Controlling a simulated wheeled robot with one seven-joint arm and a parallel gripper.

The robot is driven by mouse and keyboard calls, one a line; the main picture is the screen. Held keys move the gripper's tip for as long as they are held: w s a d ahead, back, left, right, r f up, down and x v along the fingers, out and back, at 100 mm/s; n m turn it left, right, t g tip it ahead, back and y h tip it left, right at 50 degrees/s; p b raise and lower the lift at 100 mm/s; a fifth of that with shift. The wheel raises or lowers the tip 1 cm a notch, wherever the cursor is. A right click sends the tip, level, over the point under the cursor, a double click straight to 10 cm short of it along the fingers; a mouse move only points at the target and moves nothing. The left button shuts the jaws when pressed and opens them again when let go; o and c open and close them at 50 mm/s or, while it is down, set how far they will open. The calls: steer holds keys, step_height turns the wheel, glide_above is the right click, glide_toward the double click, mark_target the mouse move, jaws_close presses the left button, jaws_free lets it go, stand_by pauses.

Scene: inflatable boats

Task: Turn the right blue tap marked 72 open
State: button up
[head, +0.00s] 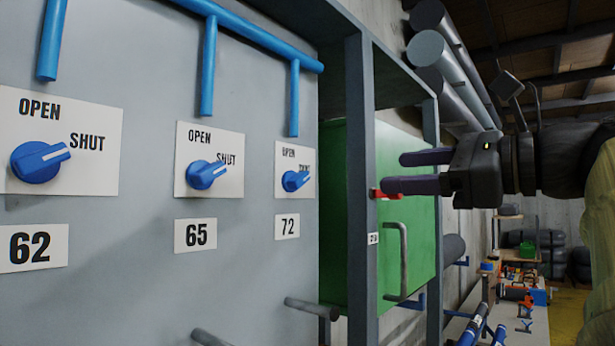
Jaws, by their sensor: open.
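The blue tap marked 72 (294,181) is the rightmost of three blue taps on the grey panel. Its white pointer line is turned toward the right, on the SHUT side of its plate. The number label 72 (287,226) is below it. My gripper (392,171) comes in from the right with its two dark fingers apart, one above the other, pointing left. It is empty and to the right of the tap, in front of the grey post and green door. A gap shows between the fingertips and the tap.
Blue taps marked 65 (206,174) and 62 (40,161) are farther left. A grey post (361,200) and green door (345,220) with a grey handle (402,262) stand right of the panel. A red part (376,194) shows beside the lower finger. Grey bars stick out below.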

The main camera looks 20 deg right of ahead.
mark_target(303, 178)
steer(key=p+x, duration=0.5)
steer(key=x, duration=1.1)
steer(key=shift+w+a, duration=0.2)
steer(key=shift+w, duration=0.15)
steer(key=shift+w+a+f, duration=0.1)
steer(key=shift+w+a, duration=0.1)
steer(key=shift+w, duration=0.15)
steer(key=shift+s, duration=0.1)
steer(key=c, duration=0.9)
steer(key=shift+c, duration=0.2)
